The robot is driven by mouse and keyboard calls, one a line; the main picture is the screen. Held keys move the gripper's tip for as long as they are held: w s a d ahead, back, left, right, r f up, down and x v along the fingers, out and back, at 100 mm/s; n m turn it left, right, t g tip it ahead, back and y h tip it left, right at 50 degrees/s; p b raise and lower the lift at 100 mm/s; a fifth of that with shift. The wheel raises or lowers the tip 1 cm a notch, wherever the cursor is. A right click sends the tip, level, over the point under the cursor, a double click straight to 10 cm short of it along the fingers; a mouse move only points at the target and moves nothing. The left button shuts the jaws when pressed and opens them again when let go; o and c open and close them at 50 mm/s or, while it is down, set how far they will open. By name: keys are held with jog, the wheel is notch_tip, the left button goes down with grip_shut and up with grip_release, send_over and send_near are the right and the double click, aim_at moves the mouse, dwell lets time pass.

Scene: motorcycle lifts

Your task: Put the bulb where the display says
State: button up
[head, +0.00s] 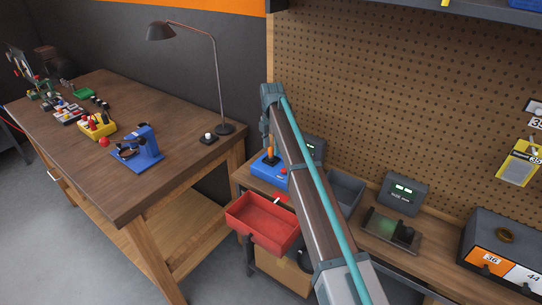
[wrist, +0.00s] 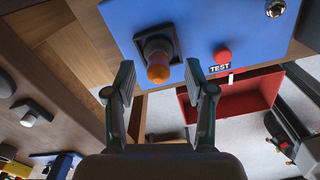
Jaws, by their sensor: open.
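In the head view my arm reaches over the bench and hides part of the blue tester (head: 262,170). Two grey units with lit green displays stand by the pegboard: one display (head: 312,147) is partly behind my arm, the other (head: 403,189) faces clear. Their text is too small to read.
A red bin (head: 262,232) hangs at the bench's front, with a grey bin (head: 346,187) beyond my arm. A dark tray (head: 391,236) and a grey box with numbered labels (head: 505,252) lie to the right. A wooden workbench (head: 100,180) with a lamp stands left.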

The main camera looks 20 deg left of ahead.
aim_at(271, 148)
jog(key=shift+f+p, duration=0.4)
jog(key=shift+f, duration=1.1)
grip_shut()
jog(key=shift+r, duration=0.1)
